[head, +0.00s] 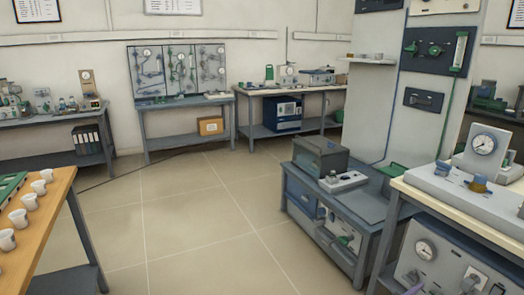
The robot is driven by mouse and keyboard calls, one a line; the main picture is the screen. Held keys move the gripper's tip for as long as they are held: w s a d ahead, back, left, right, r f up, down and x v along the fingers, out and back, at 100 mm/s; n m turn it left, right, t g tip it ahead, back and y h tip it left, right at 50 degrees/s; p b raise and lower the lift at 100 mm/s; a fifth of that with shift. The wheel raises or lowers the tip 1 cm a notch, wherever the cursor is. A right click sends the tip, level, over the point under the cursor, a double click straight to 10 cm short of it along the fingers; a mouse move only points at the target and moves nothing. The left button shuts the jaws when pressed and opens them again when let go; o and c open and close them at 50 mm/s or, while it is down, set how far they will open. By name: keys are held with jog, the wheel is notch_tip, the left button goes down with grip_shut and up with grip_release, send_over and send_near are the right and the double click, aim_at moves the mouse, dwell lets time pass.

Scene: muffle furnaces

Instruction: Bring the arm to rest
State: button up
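Neither my arm nor my gripper shows in the head view, so its pose and whether it holds anything are hidden. A grey unit with a round dial (426,250) stands low at the front right, cut by the frame's edge. Above it, a bench top (408,186) carries a grey device with a white gauge (484,144).
A wooden table (42,232) with several white cups (18,218) is at the front left. A low grey bench (369,207) with a dark box (320,156) stands right of centre. Benches (183,104) line the back wall. The tiled floor (185,225) between is clear.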

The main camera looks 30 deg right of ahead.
jog(key=w+a+n+t+y+p, duration=0.2)
jog(key=w+a+n+t+p, duration=0.15)
jog(key=w+a, duration=0.75)
jog(key=w+a+n+t+y+p, duration=0.25)
jog(key=w+a+n+t, duration=0.2)
jog(key=w+a, duration=0.65)
jog(key=w+a+f+n+t+y+p, duration=0.1)
jog(key=w+a+f+n+y+p, duration=0.4)
jog(key=a, duration=0.6)
jog(key=w+a+f+n+t+y, duration=0.15)
jog(key=w+a+y, duration=0.35)
jog(key=a, duration=0.5)
jog(key=s+a+f+n+g+y+p, duration=0.25)
jog(key=s+a+f, duration=0.25)
jog(key=a, duration=0.5)
jog(key=s+a+f+n+g+y+p, duration=0.15)
jog(key=s+a+f+g, duration=0.3)
jog(key=a, duration=0.65)
jog(key=s+m+g, duration=0.1)
jog(key=s+g, duration=0.9)
jog(key=s, duration=1.2)
jog(key=shift+d, duration=0.45)
